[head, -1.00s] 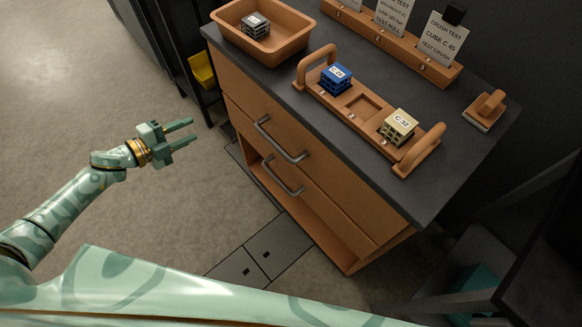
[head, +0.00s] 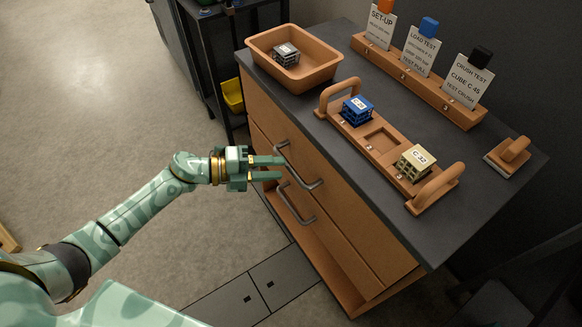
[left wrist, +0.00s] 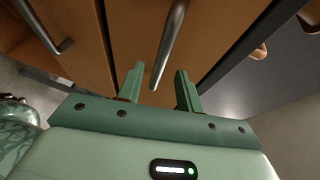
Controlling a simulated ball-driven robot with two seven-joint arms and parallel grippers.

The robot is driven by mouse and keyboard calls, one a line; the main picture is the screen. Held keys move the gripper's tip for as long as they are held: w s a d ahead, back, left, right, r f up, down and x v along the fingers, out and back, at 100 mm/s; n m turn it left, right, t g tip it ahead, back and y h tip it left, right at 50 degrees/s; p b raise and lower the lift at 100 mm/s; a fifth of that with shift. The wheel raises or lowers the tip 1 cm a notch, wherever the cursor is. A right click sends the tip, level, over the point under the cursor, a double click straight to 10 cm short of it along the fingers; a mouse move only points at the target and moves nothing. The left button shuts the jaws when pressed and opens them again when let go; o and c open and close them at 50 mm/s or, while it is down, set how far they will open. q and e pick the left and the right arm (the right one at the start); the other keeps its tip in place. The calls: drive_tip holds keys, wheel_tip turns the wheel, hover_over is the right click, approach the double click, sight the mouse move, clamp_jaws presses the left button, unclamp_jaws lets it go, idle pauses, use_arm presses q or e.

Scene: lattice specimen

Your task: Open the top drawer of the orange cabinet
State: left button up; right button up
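The orange cabinet (head: 345,222) has two grey bar handles on its front. The top drawer's handle (head: 300,166) is just ahead of my left gripper (head: 284,168), and the lower handle (head: 294,206) is below it. Both drawers look closed. My left gripper is open, its fingers pointing at the cabinet front. In the left wrist view the top handle (left wrist: 172,40) runs between the two fingertips (left wrist: 158,82), slightly beyond them; I cannot tell whether they touch it. The other handle (left wrist: 45,30) is at the upper left. My right gripper is not in view.
On the dark worktop (head: 400,130) are an orange tray (head: 325,73) with a grey cube, a handled carrier (head: 348,123) with blue and beige cubes, a card rack (head: 420,85) and a stamp-like block (head: 508,156). A dark shelf with a yellow bin (head: 233,95) stands left of the cabinet.

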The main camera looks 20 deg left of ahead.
sight(287, 168)
use_arm(q)
drive_tip(key=shift+b+x, duration=0.3)
drive_tip(key=shift+x, duration=2.05)
clamp_jaws()
drive_tip(key=shift+s, duration=0.1)
drive_tip(key=s+a+p, duration=0.4)
drive_tip(key=s+a, duration=1.2)
drive_tip(key=s, duration=0.4)
drive_tip(key=shift+s, duration=0.2)
unclamp_jaws()
